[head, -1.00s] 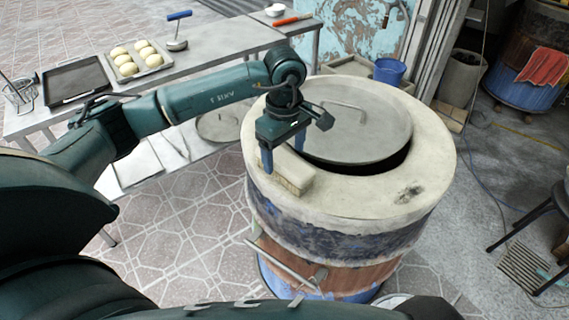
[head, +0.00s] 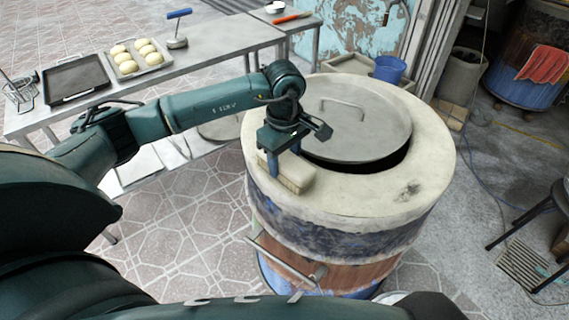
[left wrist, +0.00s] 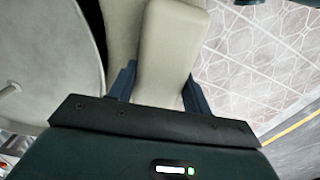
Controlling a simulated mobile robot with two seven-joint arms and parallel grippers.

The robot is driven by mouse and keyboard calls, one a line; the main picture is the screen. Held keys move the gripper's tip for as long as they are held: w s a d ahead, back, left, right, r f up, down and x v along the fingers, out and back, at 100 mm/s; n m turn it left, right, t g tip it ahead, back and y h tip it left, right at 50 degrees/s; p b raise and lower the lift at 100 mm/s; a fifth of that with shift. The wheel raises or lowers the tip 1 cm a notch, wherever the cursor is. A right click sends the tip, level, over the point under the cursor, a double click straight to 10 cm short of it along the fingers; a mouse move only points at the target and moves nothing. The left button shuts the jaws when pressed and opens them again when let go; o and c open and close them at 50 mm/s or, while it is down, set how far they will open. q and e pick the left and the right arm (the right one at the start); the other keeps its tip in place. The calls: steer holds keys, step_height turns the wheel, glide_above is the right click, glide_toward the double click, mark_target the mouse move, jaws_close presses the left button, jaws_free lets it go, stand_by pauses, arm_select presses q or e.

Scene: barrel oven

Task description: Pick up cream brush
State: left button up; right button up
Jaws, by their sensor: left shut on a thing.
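The cream brush (head: 294,175) is a pale block on the left part of the oven's cream rim. My left gripper (head: 284,165) comes down over it from above and is shut on it, one blue finger at its left side. In the left wrist view the brush (left wrist: 165,55) fills the space between the two blue fingers (left wrist: 157,88). I cannot tell whether the brush still touches the rim. My right gripper does not show in the head view.
The barrel oven (head: 420,190) has a round metal lid (head: 365,130) with a handle, set off-centre over a dark opening. A metal table (head: 215,50) at the left holds a tray of buns (head: 140,58) and a dark tray (head: 75,80). A blue bucket (head: 390,70) stands behind the oven.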

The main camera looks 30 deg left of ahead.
mark_target(284, 157)
arm_select(q)
steer(key=shift+c, duration=0.9)
steer(key=shift+r, duration=0.1)
step_height(284, 157, up, 10)
steer(key=shift+f+b, duration=0.1)
steer(key=shift+b, duration=0.3)
